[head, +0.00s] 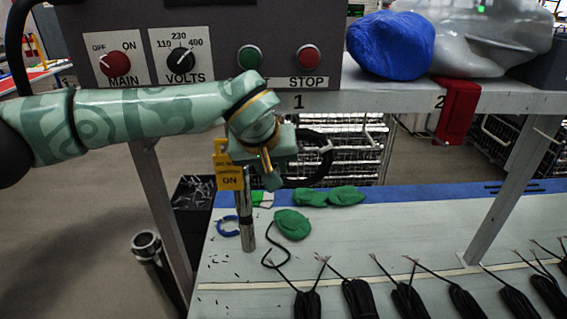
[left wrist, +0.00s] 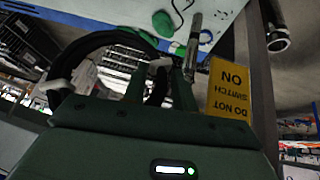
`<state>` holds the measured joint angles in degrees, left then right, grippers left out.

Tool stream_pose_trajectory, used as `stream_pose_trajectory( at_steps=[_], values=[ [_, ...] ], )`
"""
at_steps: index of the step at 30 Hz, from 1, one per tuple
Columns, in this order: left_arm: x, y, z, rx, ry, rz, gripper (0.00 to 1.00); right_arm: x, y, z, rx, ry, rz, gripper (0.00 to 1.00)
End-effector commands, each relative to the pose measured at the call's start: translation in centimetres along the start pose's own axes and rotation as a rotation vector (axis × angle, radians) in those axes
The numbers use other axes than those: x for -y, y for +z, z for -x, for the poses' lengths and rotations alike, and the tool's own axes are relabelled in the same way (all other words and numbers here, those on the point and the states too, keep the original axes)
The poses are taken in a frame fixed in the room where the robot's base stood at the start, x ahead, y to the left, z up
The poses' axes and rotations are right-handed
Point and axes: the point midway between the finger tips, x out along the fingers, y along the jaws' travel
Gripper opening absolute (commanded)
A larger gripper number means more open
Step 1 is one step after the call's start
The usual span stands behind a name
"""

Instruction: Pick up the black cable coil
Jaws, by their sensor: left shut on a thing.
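The black cable coil (head: 325,171) is a dark ring under the shelf edge, just right of my left gripper (head: 271,178) in the head view. In the left wrist view the coil (left wrist: 82,47) arches from the left side to the fingers of the gripper (left wrist: 160,82), with its near side between them. My left gripper is shut on the coil. White hook-like pieces touch the ring in the wrist view; whether the coil still hangs on one I cannot tell. The gripper hides part of the coil in the head view. My right gripper is not in view.
A yellow warning tag (head: 229,170) hangs just left of the gripper. The grey control box (head: 210,20) and shelf edge (head: 400,103) are above. Several black cable bundles (head: 358,298) and green cloths (head: 292,224) lie on the bench (head: 225,285) below. A metal post (head: 246,215) stands close by.

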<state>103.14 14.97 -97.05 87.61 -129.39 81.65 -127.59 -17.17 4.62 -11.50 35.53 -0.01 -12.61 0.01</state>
Motion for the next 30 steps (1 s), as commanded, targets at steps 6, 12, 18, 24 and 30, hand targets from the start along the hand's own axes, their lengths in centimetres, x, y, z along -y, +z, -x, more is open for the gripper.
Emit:
stream_pose_trajectory(
  at_steps=[6,12,18,24,30],
  values=[
    [-0.3,-1.3,1.9,-0.006,0.0,0.002,0.0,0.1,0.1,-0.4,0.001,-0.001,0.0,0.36],
    [0.2,-1.2,7.1,-0.006,0.001,0.0,0.0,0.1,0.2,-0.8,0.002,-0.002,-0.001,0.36],
    [1.2,0.0,11.7,-0.004,0.001,-0.001,0.0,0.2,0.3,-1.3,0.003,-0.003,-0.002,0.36],
    [2.5,2.2,15.5,-0.005,0.001,0.0,0.0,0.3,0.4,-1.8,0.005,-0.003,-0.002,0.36],
    [3.3,3.6,17.8,-0.003,0.001,0.0,0.0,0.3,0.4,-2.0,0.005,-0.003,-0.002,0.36]
  ],
)
